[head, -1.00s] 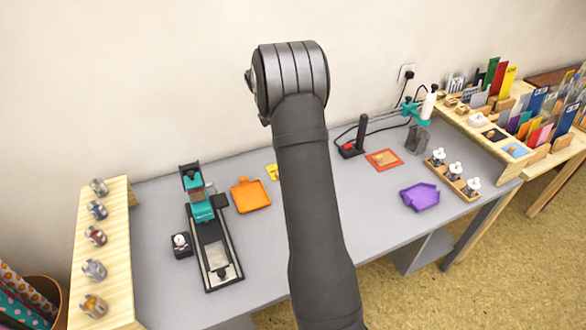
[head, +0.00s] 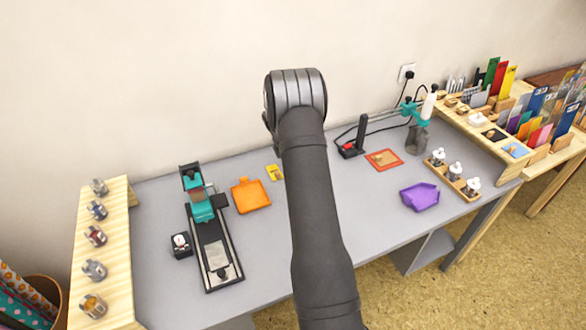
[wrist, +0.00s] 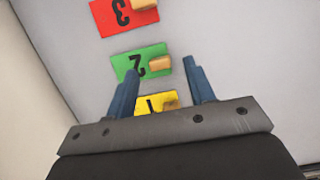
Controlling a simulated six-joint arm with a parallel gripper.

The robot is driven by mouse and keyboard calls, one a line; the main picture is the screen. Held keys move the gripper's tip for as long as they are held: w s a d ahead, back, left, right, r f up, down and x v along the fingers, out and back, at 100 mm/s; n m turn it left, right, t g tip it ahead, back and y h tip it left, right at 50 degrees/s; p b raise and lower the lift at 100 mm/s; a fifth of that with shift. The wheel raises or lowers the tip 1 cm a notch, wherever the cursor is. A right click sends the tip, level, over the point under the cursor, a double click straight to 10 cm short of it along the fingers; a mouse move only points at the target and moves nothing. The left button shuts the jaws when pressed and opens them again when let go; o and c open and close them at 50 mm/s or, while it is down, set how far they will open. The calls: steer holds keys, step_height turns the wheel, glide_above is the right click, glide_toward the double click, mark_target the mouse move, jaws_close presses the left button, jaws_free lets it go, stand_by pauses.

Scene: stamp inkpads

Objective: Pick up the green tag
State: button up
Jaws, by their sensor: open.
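The green tag (wrist: 137,65) shows in the wrist view, flat on the grey surface, with a dark "2" and a tan block (wrist: 160,65) at its right end. My gripper (wrist: 160,75) is open in the wrist view, its two blue fingers spread. The fingertips appear over the near part of the green tag, one on each side of its tan block. I cannot tell the height between them. In the head view the green tag and my gripper are hidden behind my arm.
The red tag (wrist: 115,16) marked 3 lies beyond the green one; the yellow tag (wrist: 152,100) marked 1 lies nearer, between the fingers. The yellow tag also shows in the head view (head: 275,173), near an orange tray (head: 250,196). A teal-and-black device (head: 213,245) stands to the left.

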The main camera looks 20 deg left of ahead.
steer(key=shift+x, duration=1.15)
steer(key=c, duration=0.9)
steer(key=shift+o, duration=0.2)
steer(key=shift+r, duration=0.15)
